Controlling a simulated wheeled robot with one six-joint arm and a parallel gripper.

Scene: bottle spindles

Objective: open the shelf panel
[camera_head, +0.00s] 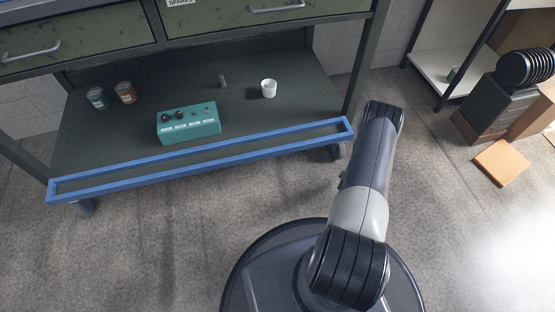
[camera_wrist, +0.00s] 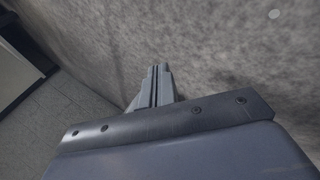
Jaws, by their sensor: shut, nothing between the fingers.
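The shelf panel is a long, low blue frame (camera_head: 200,152) along the front edge of the cart's lower shelf (camera_head: 85,150). Its middle looks see-through or empty. I cannot tell whether it stands upright or leans outward. My gripper (camera_wrist: 155,72) shows in the wrist view, its two grey fingers shut together with nothing between them. A mottled grey surface lies beyond the fingers, and the panel is not in that view. In the head view my arm reaches up just right of the panel's right end, and the gripper itself is hidden.
A teal control box (camera_head: 188,123), two small cans (camera_head: 96,98) (camera_head: 126,92), a white cup (camera_head: 268,88) and a small grey item (camera_head: 222,82) stand on the shelf. Drawers (camera_head: 80,35) are above. Boxes (camera_head: 520,110) and an orange slab (camera_head: 501,162) are at right. Floor before the panel is clear.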

